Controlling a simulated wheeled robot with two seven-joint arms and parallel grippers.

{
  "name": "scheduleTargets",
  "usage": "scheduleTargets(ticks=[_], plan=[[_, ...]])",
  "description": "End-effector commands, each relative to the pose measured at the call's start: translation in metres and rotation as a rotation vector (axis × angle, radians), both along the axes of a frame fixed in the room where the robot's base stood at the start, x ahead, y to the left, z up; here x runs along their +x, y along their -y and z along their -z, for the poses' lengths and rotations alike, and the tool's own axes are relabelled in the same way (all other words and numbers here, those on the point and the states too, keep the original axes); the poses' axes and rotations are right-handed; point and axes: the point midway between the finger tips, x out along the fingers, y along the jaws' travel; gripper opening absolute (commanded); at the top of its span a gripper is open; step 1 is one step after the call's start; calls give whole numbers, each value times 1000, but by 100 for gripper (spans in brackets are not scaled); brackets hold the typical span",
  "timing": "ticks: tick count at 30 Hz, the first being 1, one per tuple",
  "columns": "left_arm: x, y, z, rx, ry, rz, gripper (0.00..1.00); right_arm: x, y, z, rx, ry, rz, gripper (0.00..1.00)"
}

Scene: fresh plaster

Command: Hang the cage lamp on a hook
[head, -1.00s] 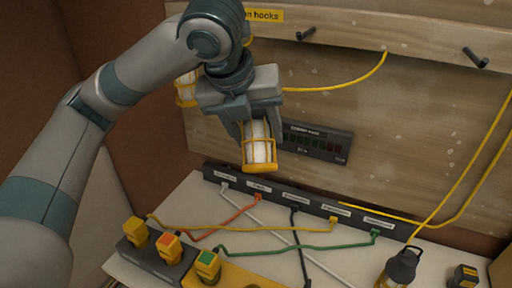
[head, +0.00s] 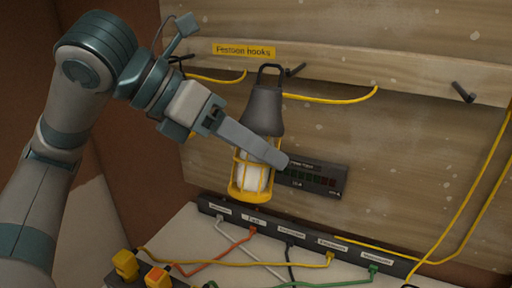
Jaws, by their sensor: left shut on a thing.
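My left gripper (head: 268,150) is shut on the cage lamp (head: 262,112), around its middle. The lamp has a dark grey top with a carrying loop (head: 268,72) and a yellow cage around a white bulb. It hangs upright in front of the wooden board, loop upward. The loop is just left of the middle dark hook (head: 296,69); I cannot tell whether they touch. A right hook (head: 463,92) is bare. A left hook (head: 179,59) shows beside my wrist. My right gripper is not in view.
A yellow sign (head: 243,51) reads "Festoon hooks". Yellow cable (head: 335,100) loops along the board. A dark display panel (head: 315,180) is behind the lamp. Below, a labelled socket strip (head: 300,235) has coloured cables on the bench. Yellow and orange plugs (head: 125,263) stand at lower left.

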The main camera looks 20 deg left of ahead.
Motion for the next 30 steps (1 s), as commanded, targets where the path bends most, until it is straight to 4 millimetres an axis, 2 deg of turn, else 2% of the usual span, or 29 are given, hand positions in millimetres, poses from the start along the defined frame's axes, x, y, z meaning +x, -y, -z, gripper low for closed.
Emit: scheduleTargets(ticks=[14, 30], plan=[[8, 0, 1, -2, -1, -1, 21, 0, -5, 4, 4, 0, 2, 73], [34, 1, 4, -1, -1, -1, 21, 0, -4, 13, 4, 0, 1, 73]])
